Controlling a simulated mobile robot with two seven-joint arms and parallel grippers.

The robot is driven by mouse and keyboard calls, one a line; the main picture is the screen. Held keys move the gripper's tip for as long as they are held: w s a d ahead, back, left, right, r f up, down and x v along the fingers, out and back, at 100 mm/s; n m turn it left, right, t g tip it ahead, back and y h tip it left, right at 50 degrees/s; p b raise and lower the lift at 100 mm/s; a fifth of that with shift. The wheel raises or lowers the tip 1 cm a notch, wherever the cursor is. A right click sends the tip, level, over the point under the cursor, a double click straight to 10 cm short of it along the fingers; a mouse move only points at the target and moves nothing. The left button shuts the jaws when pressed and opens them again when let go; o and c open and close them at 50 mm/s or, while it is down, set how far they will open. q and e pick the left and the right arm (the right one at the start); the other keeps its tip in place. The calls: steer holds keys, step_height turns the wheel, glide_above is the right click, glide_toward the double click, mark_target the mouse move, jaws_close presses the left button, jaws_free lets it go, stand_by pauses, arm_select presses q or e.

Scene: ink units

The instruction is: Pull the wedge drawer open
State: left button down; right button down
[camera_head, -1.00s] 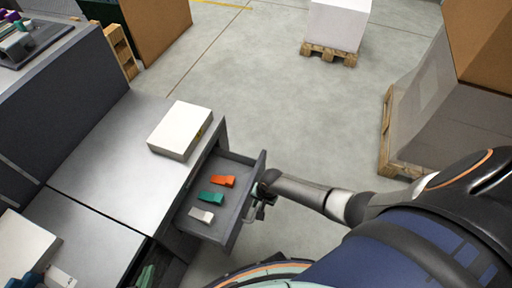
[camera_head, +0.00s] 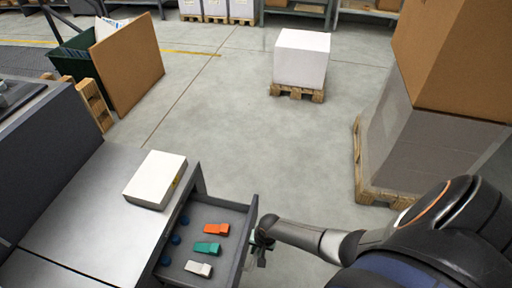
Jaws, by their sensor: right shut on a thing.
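The wedge drawer (camera_head: 224,208) stands pulled out of the grey cabinet (camera_head: 100,215). Inside it lie an orange wedge (camera_head: 216,229), a green wedge (camera_head: 207,247) and a pale grey wedge (camera_head: 198,268). Several dark blue round pieces (camera_head: 176,239) show deeper in the drawer, near the cabinet. My right gripper (camera_head: 260,250) is at the outer face of the drawer front and is shut on the drawer's handle. The handle is mostly hidden by the gripper. My left gripper is not in view.
A white box (camera_head: 155,179) sits on the cabinet top near the drawer. Large boxes on a pallet (camera_head: 362,170) stand at the right, near my right arm. A white block on a small pallet (camera_head: 297,91) stands farther off. Floor between them is clear.

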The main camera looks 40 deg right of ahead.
steer(key=c, duration=0.9)
jaws_free()
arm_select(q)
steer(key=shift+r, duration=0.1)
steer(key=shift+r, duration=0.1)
arm_select(e)
steer(key=shift+r, duration=0.1)
arm_select(q)
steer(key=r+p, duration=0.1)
steer(key=p, duration=0.1)
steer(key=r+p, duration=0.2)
steer(key=p, duration=0.1)
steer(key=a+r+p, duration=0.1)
steer(key=p, duration=0.1)
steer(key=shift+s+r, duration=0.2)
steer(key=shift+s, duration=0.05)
arm_select(e)
steer(key=r, duration=0.4)
steer(key=s+d+r, duration=0.1)
steer(key=r, duration=0.3)
steer(key=s+r, duration=0.1)
steer(key=r, duration=0.3)
steer(key=shift+d, duration=0.2)
